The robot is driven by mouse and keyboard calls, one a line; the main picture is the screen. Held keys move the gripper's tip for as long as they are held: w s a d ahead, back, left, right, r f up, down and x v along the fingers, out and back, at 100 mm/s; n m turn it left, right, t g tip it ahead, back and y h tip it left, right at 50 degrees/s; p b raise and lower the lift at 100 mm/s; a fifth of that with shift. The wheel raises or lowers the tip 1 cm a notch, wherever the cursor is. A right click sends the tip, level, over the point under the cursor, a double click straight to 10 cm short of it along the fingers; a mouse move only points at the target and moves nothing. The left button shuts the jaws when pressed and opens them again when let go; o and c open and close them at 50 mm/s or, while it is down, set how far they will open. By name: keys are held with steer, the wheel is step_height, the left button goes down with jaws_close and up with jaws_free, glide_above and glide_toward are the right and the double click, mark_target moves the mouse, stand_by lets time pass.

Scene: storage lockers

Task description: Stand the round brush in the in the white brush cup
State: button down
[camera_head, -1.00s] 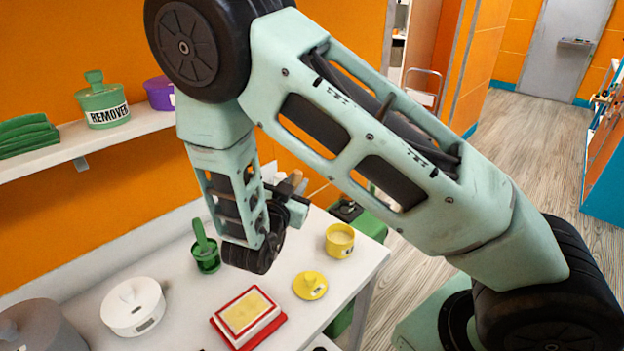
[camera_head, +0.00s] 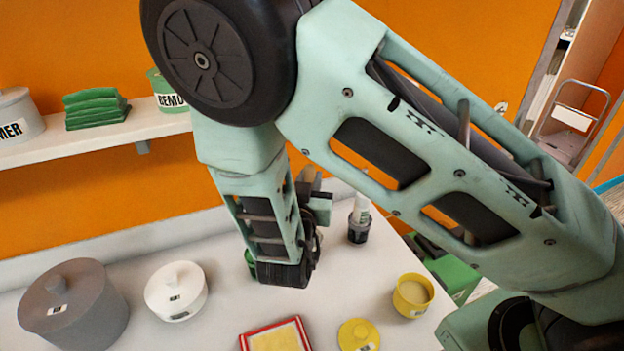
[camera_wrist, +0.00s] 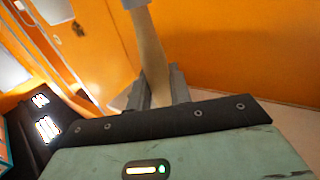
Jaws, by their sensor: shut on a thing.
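My gripper (camera_head: 313,190) is shut on a tan wooden handle, which I take to be the round brush (camera_wrist: 150,55). In the wrist view, the grey fingers (camera_wrist: 160,88) close on the handle from both sides. A grey part shows at the handle's far end, cut off by the top edge, so the bristles cannot be made out. In the head view the gripper is above the table, mostly behind my wrist. I cannot identify a white brush cup. A dark cup (camera_head: 358,232) with a white upright item (camera_head: 361,207) stands right of the gripper.
A green cup (camera_head: 249,262) is mostly hidden behind my wrist. A shelf (camera_head: 80,147) is behind.

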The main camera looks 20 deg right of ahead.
step_height(320, 180, down, 11)
steer(key=b, duration=0.9)
steer(key=shift+f+b, duration=0.2)
steer(key=shift+b, duration=0.1)
steer(key=shift+f, duration=0.3)
stand_by(0.7)
steer(key=c, duration=1.2)
jaws_free()
steer(key=shift+r, duration=0.1)
